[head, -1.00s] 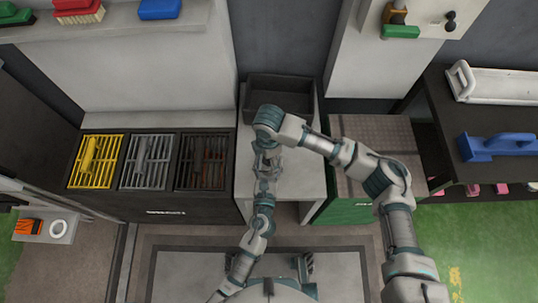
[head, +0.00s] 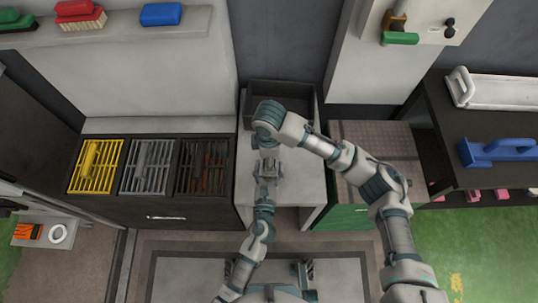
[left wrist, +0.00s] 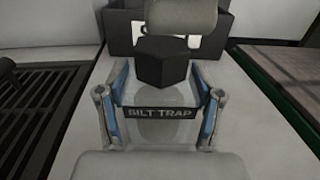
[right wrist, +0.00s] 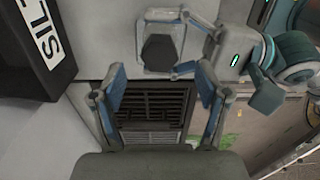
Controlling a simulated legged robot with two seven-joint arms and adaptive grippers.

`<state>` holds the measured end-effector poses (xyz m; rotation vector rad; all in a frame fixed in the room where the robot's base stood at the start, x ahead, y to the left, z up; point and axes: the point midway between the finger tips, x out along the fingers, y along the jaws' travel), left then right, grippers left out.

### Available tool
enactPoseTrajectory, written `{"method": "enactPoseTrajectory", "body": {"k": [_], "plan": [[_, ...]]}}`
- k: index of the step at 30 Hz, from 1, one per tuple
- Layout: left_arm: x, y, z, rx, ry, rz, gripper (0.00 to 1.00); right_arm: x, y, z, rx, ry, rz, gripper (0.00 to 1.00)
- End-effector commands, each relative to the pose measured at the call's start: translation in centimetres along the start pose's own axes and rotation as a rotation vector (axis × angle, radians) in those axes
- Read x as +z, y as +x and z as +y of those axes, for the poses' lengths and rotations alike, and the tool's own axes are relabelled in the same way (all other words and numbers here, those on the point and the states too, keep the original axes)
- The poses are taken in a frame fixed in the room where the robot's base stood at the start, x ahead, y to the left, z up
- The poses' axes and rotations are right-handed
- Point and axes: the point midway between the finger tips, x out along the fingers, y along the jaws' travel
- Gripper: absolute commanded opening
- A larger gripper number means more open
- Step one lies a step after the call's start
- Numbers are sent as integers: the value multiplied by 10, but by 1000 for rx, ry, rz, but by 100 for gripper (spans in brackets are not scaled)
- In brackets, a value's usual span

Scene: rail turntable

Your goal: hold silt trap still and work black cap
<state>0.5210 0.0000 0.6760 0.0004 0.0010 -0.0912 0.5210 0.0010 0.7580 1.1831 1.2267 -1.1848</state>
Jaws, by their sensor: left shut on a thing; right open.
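The silt trap (left wrist: 160,114) is a clear box with a dark name label, standing on a light worktop. A black six-sided cap (left wrist: 163,63) sits on its top. My left gripper (left wrist: 158,98) is shut on the trap, one blue-padded finger on each side. In the right wrist view the cap (right wrist: 159,48) and trap (right wrist: 179,46) lie just beyond the fingertips of my right gripper (right wrist: 160,72). That gripper is open and empty, its fingers spread wider than the cap.
A dark bin (head: 292,92) stands at the back of the worktop (head: 300,185). Yellow, grey and rusty grates (head: 97,166) lie to the left. A ribbed plate on a green cabinet (head: 380,150) is to the right.

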Motion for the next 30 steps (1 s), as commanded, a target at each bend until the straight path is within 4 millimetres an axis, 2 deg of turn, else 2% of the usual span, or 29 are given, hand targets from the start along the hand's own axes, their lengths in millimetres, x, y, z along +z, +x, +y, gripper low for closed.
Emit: {"method": "enactPoseTrajectory", "body": {"k": [7,12,19,27,30], "plan": [[0,0,0,0,0,-1,4,0,0,0,-1,210,0,75],[0,0,0,0,0,-1,4,-1,0,0,-2,495,2,75],[0,0,0,0,0,0,4,0,0,0,-1,697,1,75],[0,0,0,0,0,0,4,1,0,1,0,1098,-1,75],[0,0,0,0,0,0,4,1,0,1,0,1164,0,75]]}}
